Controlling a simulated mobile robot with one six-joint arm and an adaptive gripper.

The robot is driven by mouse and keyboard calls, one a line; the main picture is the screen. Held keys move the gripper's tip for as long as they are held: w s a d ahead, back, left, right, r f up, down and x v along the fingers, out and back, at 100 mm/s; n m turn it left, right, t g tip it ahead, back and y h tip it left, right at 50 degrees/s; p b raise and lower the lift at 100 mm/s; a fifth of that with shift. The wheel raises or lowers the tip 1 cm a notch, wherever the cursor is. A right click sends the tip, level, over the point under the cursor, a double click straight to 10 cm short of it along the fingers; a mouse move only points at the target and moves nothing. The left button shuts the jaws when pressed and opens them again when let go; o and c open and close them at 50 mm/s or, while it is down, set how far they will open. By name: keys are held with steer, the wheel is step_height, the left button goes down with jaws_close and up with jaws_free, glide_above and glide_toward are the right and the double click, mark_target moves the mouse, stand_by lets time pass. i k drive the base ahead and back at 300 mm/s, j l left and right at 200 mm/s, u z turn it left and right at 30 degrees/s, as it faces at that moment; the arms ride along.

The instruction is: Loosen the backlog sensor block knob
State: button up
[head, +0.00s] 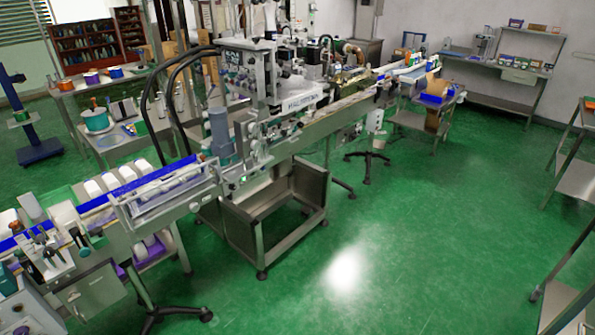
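The sleeve applicator (302,103) stands mid-picture in the head view, a tall grey machine with black hoses. A long conveyor (330,121) runs through it from lower left to upper right. Small fittings and dark knobs sit along the conveyor rail, too small for me to tell which is the backlog sensor block knob. My gripper is not in view.
White containers (92,188) stand on the left conveyor section. A grey control box (93,290) is at lower left. Side tables (110,140) stand behind, a bench (500,70) at the back right, and metal tables (575,180) at the right edge. Green floor (430,230) is clear in front.

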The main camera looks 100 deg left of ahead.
mark_target(48, 252)
steer(key=u, duration=5)
